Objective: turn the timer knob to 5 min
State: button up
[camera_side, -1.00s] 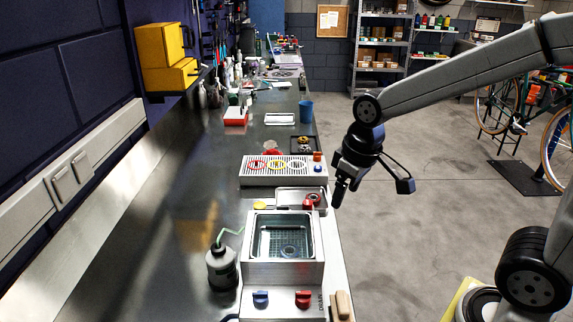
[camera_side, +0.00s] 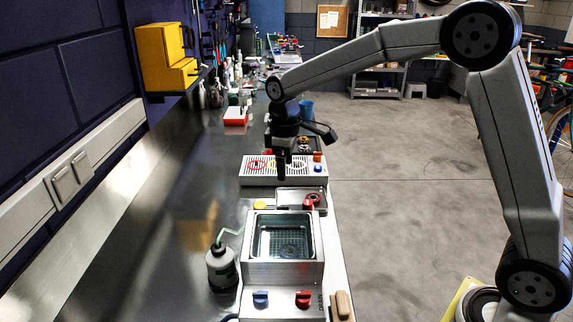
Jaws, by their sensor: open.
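A steel parts washer (camera_side: 255,272) with a basket in its open basin stands at the front of the bench. Its front panel carries a blue knob (camera_side: 261,298) and a red knob (camera_side: 303,298). Their markings are too small to read, so I cannot tell which is the timer or its setting. My gripper (camera_side: 282,172) points down, open, beyond the washer. It overlaps the grey slotted panel with coloured rings in the picture and is well away from both knobs. I see nothing held between its fingers.
A small tray (camera_side: 290,194) holding a red round part (camera_side: 312,200) lies behind the washer, with a yellow round piece (camera_side: 260,206) beside it. A dark bottle (camera_side: 221,268) with a bent tube stands left. The grey slotted panel (camera_side: 248,180) is farther back.

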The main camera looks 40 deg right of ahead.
send_over(283, 206)
jog(key=f, duration=0.5)
jog(key=shift+s+a+f, duration=0.15)
jog(key=shift+a, duration=0.15)
jog(key=shift+f, duration=0.1)
jog(key=shift+d+f, duration=0.15)
jog(key=shift+f, duration=1.75)
jog(key=shift+d+f, duration=0.1)
jog(key=shift+f, duration=1.8)
grip_shut()
